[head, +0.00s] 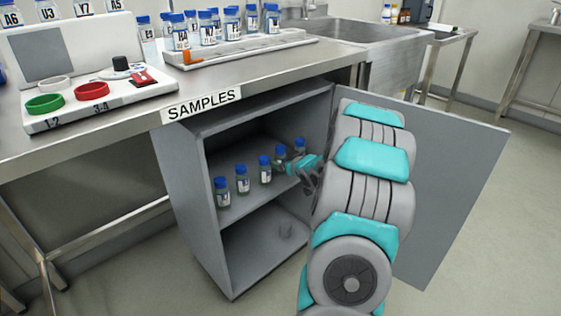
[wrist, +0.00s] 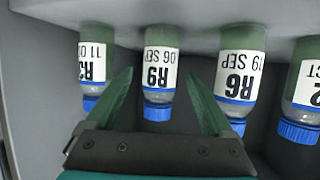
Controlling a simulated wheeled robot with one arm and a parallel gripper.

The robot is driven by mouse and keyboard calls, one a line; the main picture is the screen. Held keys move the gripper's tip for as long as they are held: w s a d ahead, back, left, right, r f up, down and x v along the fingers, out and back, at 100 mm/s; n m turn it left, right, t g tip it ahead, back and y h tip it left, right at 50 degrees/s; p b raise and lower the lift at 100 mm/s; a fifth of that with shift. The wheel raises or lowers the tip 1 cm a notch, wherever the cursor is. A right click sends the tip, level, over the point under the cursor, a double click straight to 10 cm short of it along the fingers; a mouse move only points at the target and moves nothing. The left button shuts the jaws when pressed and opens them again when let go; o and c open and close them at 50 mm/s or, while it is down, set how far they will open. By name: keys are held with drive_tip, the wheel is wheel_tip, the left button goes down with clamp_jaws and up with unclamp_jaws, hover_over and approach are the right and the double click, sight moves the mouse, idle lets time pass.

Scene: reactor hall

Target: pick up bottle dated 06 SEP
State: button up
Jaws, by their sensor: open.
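The bottle dated 06 SEP (wrist: 160,70), marked R9, shows upside down in the wrist view, with a blue cap and a white label. My gripper (wrist: 160,76) is open, with one green finger on each side of this bottle in the picture. I see no contact and the jaws hold nothing. In the head view my gripper (head: 308,178) reaches into the open cabinet at the right end of a row of bottles on the upper shelf. The labels there are too small to read.
Close neighbours are the R6 bottle (wrist: 238,75) and a partly cut-off bottle dated 11 (wrist: 93,65). Another bottle (wrist: 303,95) stands farther right. The cabinet door (head: 440,180) is open beside my arm. The SAMPLES counter (head: 230,82) lies above the cabinet.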

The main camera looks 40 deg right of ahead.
drive_tip(key=shift+w+d, duration=0.1)
drive_tip(key=shift+w, duration=0.2)
clamp_jaws()
idle(0.5)
